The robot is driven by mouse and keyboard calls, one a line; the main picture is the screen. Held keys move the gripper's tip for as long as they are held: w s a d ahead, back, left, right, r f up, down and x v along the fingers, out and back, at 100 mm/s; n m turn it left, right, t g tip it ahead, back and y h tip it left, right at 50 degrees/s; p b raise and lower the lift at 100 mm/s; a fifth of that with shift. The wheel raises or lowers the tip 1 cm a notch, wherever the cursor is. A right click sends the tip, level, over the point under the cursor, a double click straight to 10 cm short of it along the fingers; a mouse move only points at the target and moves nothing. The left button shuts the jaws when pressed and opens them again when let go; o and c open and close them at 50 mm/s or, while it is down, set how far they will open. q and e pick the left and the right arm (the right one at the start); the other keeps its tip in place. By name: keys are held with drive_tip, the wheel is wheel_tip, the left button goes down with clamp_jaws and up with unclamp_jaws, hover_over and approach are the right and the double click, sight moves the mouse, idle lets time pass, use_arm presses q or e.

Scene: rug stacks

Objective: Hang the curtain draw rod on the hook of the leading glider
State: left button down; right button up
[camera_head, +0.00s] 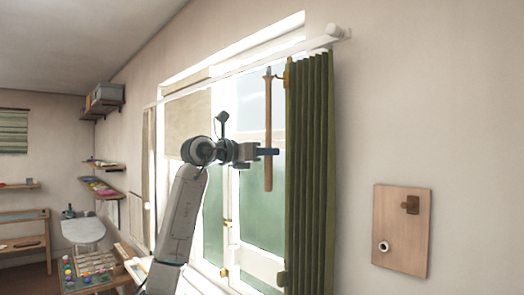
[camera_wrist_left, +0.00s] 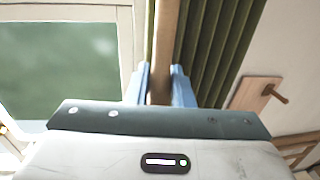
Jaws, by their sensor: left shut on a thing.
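The wooden draw rod (camera_head: 268,115) hangs upright beside the left edge of the green curtain (camera_head: 310,170). My left gripper (camera_head: 268,152) is shut on the rod's lower half, and its blue fingers close on the rod (camera_wrist_left: 163,50) in the wrist view. The rod's top end has a grey tip near a small brass-coloured hook (camera_head: 281,75) at the curtain's upper left edge. I cannot tell whether the tip touches the hook or is on it. The curtain (camera_wrist_left: 215,45) also shows behind the rod in the wrist view. My right gripper is not in view.
A white curtain rail (camera_head: 250,62) runs above the window. A wooden board (camera_head: 402,230) with a peg and a round ring is on the wall at right. Shelves (camera_head: 100,187) and a bench with coloured items (camera_head: 92,270) stand at left.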

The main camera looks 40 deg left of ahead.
use_arm(q)
drive_tip(key=x, duration=0.1)
drive_tip(key=p+x, duration=0.1)
drive_tip(key=x, duration=0.1)
drive_tip(key=p+x, duration=0.1)
drive_tip(key=shift+w+a+f, duration=0.15)
drive_tip(key=shift+w+f, duration=0.2)
drive_tip(key=shift+f, duration=0.1)
idle(0.7)
drive_tip(key=c, duration=1.2)
unclamp_jaws()
drive_tip(key=shift+s, duration=0.1)
